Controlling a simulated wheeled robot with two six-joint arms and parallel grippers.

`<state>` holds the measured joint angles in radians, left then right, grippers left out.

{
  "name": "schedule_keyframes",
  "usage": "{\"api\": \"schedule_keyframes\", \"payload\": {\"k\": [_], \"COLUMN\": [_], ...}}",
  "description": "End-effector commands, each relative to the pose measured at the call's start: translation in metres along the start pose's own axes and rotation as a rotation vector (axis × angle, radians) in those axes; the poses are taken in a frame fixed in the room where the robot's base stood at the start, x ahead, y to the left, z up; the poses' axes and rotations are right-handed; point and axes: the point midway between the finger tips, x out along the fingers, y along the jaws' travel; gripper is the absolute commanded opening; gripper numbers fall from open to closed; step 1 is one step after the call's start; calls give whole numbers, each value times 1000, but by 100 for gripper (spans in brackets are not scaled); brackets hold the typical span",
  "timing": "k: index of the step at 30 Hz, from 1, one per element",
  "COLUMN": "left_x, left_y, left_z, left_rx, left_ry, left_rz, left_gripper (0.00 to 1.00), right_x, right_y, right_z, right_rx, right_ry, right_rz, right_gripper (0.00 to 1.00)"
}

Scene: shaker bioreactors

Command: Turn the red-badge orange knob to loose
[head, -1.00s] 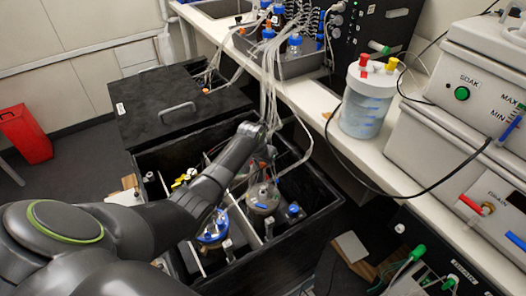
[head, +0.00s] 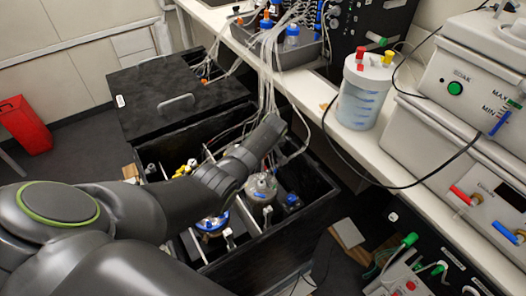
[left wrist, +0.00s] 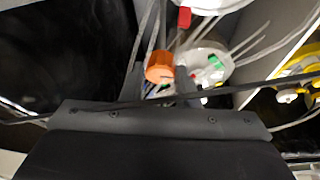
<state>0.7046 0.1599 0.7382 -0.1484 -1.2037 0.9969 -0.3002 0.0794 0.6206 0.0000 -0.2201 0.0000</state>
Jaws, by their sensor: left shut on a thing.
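An orange knob (left wrist: 160,67) shows in the left wrist view, above the dark body of my left gripper. My left gripper (left wrist: 163,78) is shut on this knob, with a dark finger close at its right side. A small red tag (left wrist: 184,17) shows above and to the right of the knob. In the head view my left arm reaches over the open black shaker box (head: 270,245). Its wrist hides the fingers and the knob there. My right gripper is in neither view.
Vessels with a steel lid (head: 261,186) and a blue rim (head: 213,222) stand in the box. Tubes (head: 268,85) hang from the bench close to my wrist. A white-lidded jar (head: 362,92) stands on the bench. A black lid (head: 180,95) lies behind the box.

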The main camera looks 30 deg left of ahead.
Motion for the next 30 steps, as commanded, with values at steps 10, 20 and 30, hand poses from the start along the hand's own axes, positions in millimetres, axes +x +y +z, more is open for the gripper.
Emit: {"api": "schedule_keyframes", "payload": {"k": [10,20,30], "left_x": [0,-1,-1], "left_y": [2,2,2], "left_z": [-1,-1,-1], "left_rx": [-136,-164,-163], "left_ry": [2,2,1], "left_rz": [-55,-66,-65], "left_gripper": [6,6,41], "right_x": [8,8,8], "right_y": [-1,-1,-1], "right_z": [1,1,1], "right_rx": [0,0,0], "right_ry": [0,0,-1], "right_rz": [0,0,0], "right_gripper": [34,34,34]}}
